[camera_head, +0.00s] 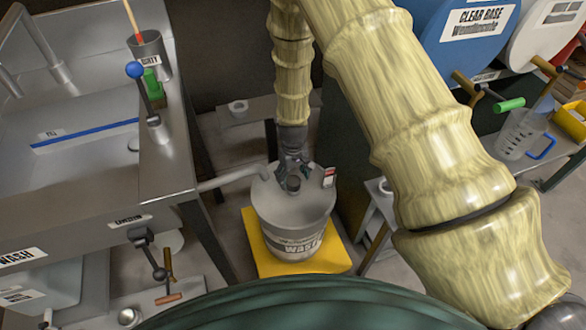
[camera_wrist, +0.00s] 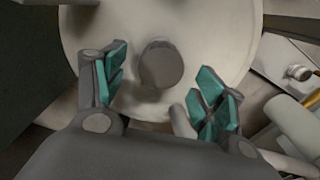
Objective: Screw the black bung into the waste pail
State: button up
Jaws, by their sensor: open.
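The waste pail (camera_head: 291,224) is a grey drum lettered as waste, standing on a yellow base. A dark grey round piece that looks like the bung (camera_head: 293,184) sits on its lid. It also shows in the wrist view as a short cylinder (camera_wrist: 161,64) on the pale lid (camera_wrist: 215,30). My gripper (camera_head: 292,167) is over the lid, pointing down. In the wrist view my gripper (camera_wrist: 163,83) is open, with teal finger pads on either side of the bung and gaps between. I cannot tell whether the bung is seated in a hole or how deep.
A pipe (camera_head: 235,180) runs from the sink bench (camera_head: 165,140) to the pail's left side. A small red and white tag (camera_head: 329,177) stands at the lid's right edge. A low shelf (camera_head: 250,115) is behind the pail; blue and white drums (camera_head: 465,35) are at upper right.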

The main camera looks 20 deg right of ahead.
jog(key=shift+f, duration=1.25)
jog(key=c, duration=1.1)
jog(key=o, duration=1)
jog(key=shift+c, duration=0.2)
jog(key=n+p, duration=0.1)
jog(key=n, duration=0.4)
jog(key=shift+s+r+p, duration=0.1)
jog(key=shift+p, duration=0.3)
jog(key=shift+a+n, duration=0.1)
jog(key=shift+n, duration=0.8)
